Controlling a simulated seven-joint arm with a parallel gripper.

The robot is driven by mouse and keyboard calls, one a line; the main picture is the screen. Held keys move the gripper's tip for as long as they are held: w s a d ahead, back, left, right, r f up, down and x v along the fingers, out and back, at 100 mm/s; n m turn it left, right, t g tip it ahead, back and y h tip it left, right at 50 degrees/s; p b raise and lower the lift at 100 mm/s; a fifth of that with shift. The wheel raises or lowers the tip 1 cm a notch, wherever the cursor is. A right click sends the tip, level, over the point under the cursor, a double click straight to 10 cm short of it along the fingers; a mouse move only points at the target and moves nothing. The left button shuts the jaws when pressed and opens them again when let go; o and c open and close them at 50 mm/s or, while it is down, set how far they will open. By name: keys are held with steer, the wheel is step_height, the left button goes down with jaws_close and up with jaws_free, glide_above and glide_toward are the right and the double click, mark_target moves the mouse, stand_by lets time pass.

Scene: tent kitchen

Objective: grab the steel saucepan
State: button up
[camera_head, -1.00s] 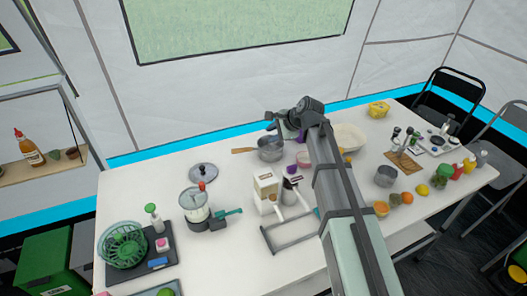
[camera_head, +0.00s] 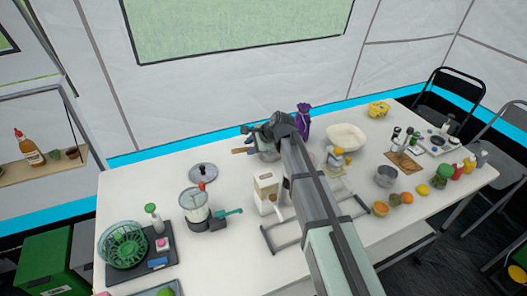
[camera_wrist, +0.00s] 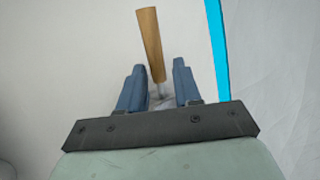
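The steel saucepan (camera_head: 268,154) stands at the back of the white table, partly hidden behind my arm. Its wooden handle (camera_head: 239,151) points left. In the wrist view the handle (camera_wrist: 150,45) runs from the top edge down to the gap between my fingers, and a bit of metal shows at its lower end. My gripper (camera_wrist: 159,80) is open, with one blue finger on each side of the handle's line. The fingers look apart from the handle. In the head view my gripper (camera_head: 246,130) is over the saucepan's handle side; its height above is hard to tell.
A pot lid (camera_head: 203,172) and a blender-like jar (camera_head: 194,204) stand left of the saucepan. A white box-shaped appliance (camera_head: 266,187) is in front. The tent wall is close behind.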

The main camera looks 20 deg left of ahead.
steer(key=shift+x, duration=2.6)
steer(key=shift+s+d+f, duration=0.1)
steer(key=shift+s, duration=0.05)
steer(key=shift+c, duration=0.2)
jaws_close()
